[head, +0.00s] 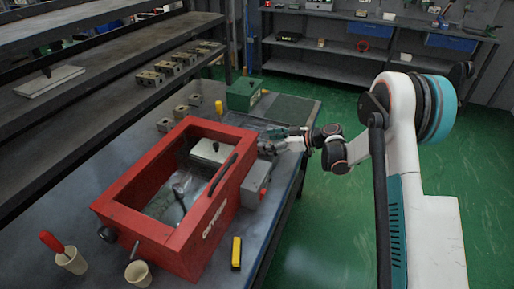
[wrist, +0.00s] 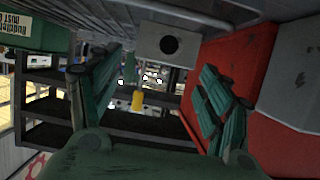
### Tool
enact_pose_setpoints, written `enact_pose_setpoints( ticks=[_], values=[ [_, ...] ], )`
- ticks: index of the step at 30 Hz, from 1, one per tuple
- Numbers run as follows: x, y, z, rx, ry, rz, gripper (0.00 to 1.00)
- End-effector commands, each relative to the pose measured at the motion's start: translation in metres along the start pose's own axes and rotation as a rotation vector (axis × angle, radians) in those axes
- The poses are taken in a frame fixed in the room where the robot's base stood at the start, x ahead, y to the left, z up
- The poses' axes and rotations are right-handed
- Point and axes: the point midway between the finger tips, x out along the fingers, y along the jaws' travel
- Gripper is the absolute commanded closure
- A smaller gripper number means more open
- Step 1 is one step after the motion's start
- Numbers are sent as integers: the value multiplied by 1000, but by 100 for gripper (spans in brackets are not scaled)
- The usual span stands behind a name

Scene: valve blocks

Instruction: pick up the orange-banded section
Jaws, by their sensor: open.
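I cannot make out an orange band on any part in either view. My gripper (head: 272,138) is over the right side of the table, just behind the red box. In the wrist view my gripper (wrist: 160,64) has its two green fingers spread wide, with nothing between them. A grey block with a dark round hole (wrist: 172,42) shows beyond the fingertips. Small grey blocks (head: 173,118) stand on the table behind the red box, and several more lie on the shelf (head: 170,68). Their bands, if any, are too small to tell.
The open-topped red box (head: 190,238) fills the table's middle, with a grey box (head: 256,184) at its right side. A green box (head: 243,94) and a yellow item (head: 219,107) stand behind it. Cups (head: 138,273) and a yellow-black item (head: 236,252) are in front.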

Motion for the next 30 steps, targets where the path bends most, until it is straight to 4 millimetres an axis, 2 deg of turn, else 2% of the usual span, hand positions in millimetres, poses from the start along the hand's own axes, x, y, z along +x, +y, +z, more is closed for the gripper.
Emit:
enact_pose_setpoints(
  ticks=[3, 7, 15, 23, 24, 30],
  values=[
    [20, -1, 3, -2, 0, -2, 28],
    [37, -1, 2, -2, 0, -3, 28],
    [40, 0, 0, -1, 0, 0, 28],
    [40, 0, 0, -1, 0, 0, 87],
    [40, 0, 0, -1, 0, 0, 91],
    [40, 0, 0, -1, 1, 0, 91]
  ],
)
